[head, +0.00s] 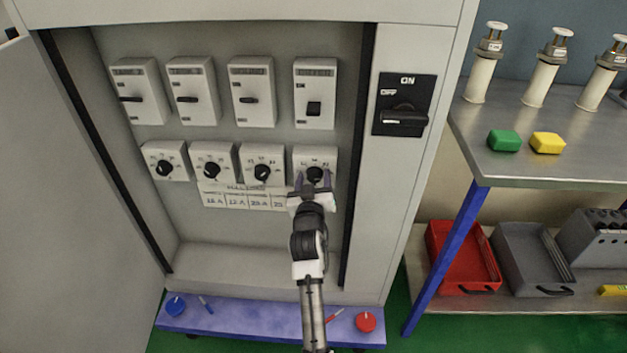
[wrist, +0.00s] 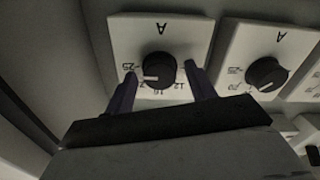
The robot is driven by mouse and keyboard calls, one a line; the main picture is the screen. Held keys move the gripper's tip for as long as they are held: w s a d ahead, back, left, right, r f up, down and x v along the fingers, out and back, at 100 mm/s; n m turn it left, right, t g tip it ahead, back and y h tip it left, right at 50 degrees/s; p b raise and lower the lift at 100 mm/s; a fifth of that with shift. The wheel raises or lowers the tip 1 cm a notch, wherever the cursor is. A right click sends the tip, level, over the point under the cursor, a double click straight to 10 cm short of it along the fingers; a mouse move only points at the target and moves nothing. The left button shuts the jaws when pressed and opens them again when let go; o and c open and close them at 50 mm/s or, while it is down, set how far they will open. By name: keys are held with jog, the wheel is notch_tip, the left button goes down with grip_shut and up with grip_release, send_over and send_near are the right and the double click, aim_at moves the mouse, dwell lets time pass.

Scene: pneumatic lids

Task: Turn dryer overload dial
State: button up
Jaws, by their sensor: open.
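Several overload dials sit in a row in the open cabinet, each a black knob on a white square plate. My gripper (head: 313,182) is at the rightmost dial (head: 315,172). A label strip (head: 232,200) under the dials reads 18 A, 12 A, 20 A and a partly hidden 25. The names above these values are not legible.
A neighbouring dial (wrist: 267,73) is close by. Breaker switches (head: 252,92) sit above the dials. A rotary ON/OFF switch (head: 404,105) is on the right frame. The cabinet door (head: 70,200) stands open at left. A workbench (head: 500,175) stands at right.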

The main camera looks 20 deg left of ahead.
jog(key=b+v, duration=0.1)
jog(key=v, duration=1.3)
jog(key=shift+w, duration=0.1)
